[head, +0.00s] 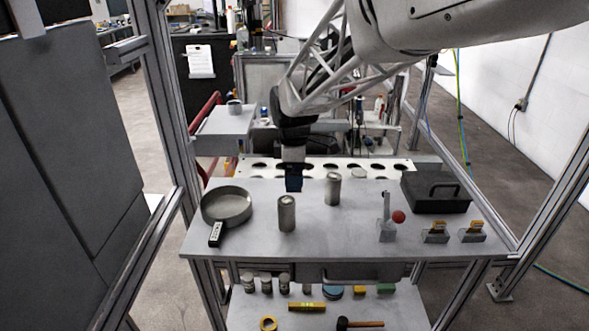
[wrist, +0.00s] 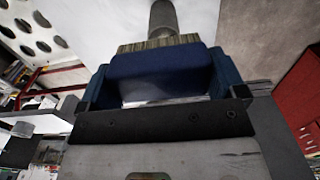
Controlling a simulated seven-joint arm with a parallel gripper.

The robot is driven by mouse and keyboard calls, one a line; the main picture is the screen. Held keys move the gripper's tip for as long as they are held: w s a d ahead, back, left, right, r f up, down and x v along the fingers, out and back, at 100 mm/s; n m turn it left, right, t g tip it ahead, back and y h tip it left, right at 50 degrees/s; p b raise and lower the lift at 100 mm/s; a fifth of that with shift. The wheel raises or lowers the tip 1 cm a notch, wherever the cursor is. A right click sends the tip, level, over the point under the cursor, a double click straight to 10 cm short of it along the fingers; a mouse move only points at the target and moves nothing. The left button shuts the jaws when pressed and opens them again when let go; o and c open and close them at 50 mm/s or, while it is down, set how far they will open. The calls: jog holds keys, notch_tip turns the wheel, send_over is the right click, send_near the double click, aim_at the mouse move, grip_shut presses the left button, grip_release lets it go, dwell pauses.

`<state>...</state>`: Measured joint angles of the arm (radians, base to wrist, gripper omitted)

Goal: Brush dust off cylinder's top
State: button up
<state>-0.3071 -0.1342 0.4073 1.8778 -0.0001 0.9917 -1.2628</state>
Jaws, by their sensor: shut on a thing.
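Two grey metal cylinders stand upright on the grey table: a nearer one (head: 287,215) and a farther one (head: 333,190). My gripper (head: 294,186) is above the table, at the left of the farther cylinder and behind the nearer one in the head view. In the wrist view, my gripper's blue fingers (wrist: 158,75) are shut on a brush with a blue body. Its tan bristles (wrist: 158,43) point away from me. A cylinder (wrist: 164,16) shows just beyond the bristles; I cannot tell which one, or whether they touch.
A round pan (head: 229,204) lies at the table's left. A lever with a red ball (head: 398,216), two small yellow-topped items (head: 435,232) and a black toolbox (head: 436,195) are at the right. A white perforated rack (head: 265,167) is behind. The table's front middle is clear.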

jog(key=shift+r, duration=1.45)
jog(key=shift+f, duration=0.3)
